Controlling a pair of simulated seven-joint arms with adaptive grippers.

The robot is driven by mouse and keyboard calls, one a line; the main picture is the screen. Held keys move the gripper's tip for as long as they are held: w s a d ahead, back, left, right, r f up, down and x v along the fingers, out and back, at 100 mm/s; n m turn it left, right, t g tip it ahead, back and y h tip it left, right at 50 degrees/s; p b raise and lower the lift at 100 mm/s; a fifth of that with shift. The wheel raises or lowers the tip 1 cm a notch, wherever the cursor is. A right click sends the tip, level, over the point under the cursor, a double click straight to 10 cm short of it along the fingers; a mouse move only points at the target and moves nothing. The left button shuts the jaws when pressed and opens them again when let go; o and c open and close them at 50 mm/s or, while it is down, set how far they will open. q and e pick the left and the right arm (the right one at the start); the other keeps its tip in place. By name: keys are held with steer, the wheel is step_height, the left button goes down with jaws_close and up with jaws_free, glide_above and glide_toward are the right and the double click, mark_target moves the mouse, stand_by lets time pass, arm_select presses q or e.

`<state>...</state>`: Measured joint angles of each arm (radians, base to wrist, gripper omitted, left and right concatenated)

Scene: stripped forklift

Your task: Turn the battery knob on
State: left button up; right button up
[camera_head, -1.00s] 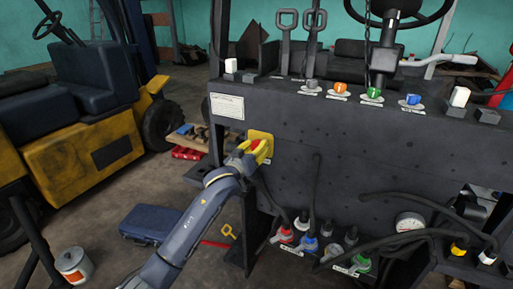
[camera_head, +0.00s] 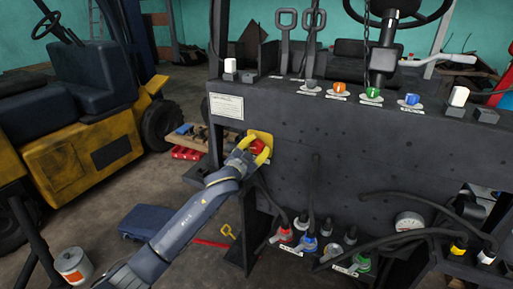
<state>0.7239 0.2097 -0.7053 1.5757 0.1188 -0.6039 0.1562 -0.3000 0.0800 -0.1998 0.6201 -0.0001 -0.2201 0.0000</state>
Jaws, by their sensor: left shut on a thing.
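The battery knob (camera_head: 257,147) is red and sits on a yellow plate (camera_head: 262,136) at the left end of the dark forklift panel (camera_head: 370,155). My left gripper (camera_head: 254,150) has its yellow fingers around the red knob and is shut on it. The fingers hide part of the knob, so its exact angle is hard to read. My left arm comes up from the bottom left. My right gripper is not in view.
Orange, green and blue knobs (camera_head: 412,100) line the panel's top ledge. Hoses and coloured valves (camera_head: 307,244) sit below, with a gauge (camera_head: 409,222) to the right. A blue case (camera_head: 146,220) and a paint can (camera_head: 73,265) stand on the floor at left.

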arm_select(q)
steer(key=shift+r+m, duration=0.1)
steer(key=shift+m, duration=0.8)
steer(key=shift+d, duration=0.1)
steer(key=o, duration=1.3)
steer(key=shift+s, duration=0.1)
steer(key=v, duration=1.2)
